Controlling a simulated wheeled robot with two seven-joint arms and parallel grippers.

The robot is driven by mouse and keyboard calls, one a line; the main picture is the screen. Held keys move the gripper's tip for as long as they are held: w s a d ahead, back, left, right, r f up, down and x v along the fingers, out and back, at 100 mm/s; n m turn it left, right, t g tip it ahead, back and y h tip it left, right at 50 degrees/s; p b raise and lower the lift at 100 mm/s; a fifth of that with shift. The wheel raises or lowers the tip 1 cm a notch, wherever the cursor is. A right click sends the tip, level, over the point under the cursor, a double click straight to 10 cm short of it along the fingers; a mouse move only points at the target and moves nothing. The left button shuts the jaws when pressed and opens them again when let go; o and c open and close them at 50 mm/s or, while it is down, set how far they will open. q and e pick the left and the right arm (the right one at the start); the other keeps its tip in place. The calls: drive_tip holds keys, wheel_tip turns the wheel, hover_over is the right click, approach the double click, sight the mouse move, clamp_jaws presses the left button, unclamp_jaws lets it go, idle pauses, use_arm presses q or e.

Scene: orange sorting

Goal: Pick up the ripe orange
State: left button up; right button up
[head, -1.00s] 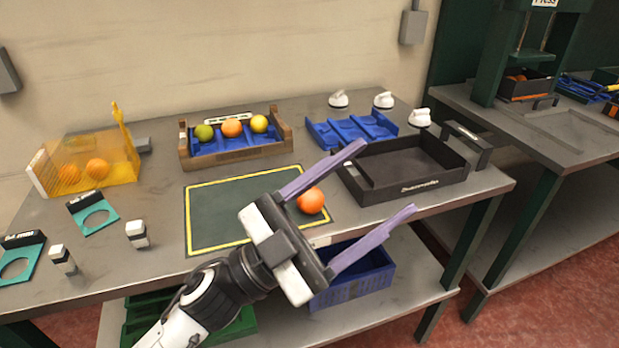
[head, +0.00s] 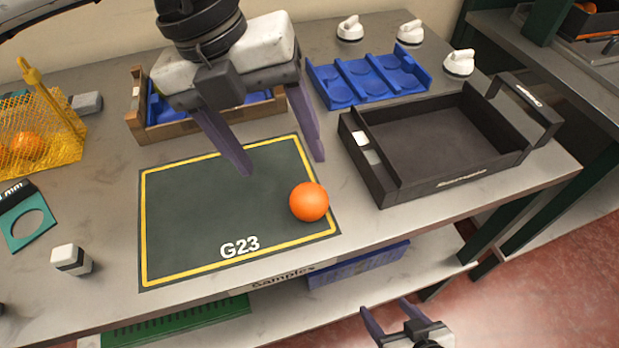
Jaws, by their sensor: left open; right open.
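The ripe orange (head: 309,201) is a bright orange ball lying near the right edge of the dark green mat (head: 185,215), which has a yellow border and the mark G23. My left gripper (head: 283,166) reaches in from the top with its two purple fingers pointing down, open and empty. Its fingertips are above and a little left of the orange in the picture, apart from it. My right gripper (head: 386,306) is open and empty low in the picture, in front of the table edge.
A black tray (head: 440,183) stands right of the mat, with a blue divided tray (head: 368,83) behind it. A wooden-sided crate (head: 192,127) is partly hidden by my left gripper. A yellow mesh basket (head: 65,140) holding oranges stands left. Most of the mat is clear.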

sight(303, 190)
use_arm(q)
drive_tip(key=x, duration=0.4)
drive_tip(key=shift+s+f, duration=0.1)
drive_tip(key=shift+f, duration=0.1)
drive_tip(key=x, duration=0.1)
drive_tip(key=p+x, duration=0.1)
drive_tip(key=x, duration=0.3)
drive_tip(key=shift+w+d+r+p, duration=0.2)
drive_tip(key=shift+w+d+p, duration=0.1)
drive_tip(key=shift+d+p, duration=0.1)
drive_tip(key=shift+f, duration=0.35)
drive_tip(key=c, duration=1.2)
drive_tip(key=shift+o, duration=0.2)
drive_tip(key=shift+r, duration=0.1)
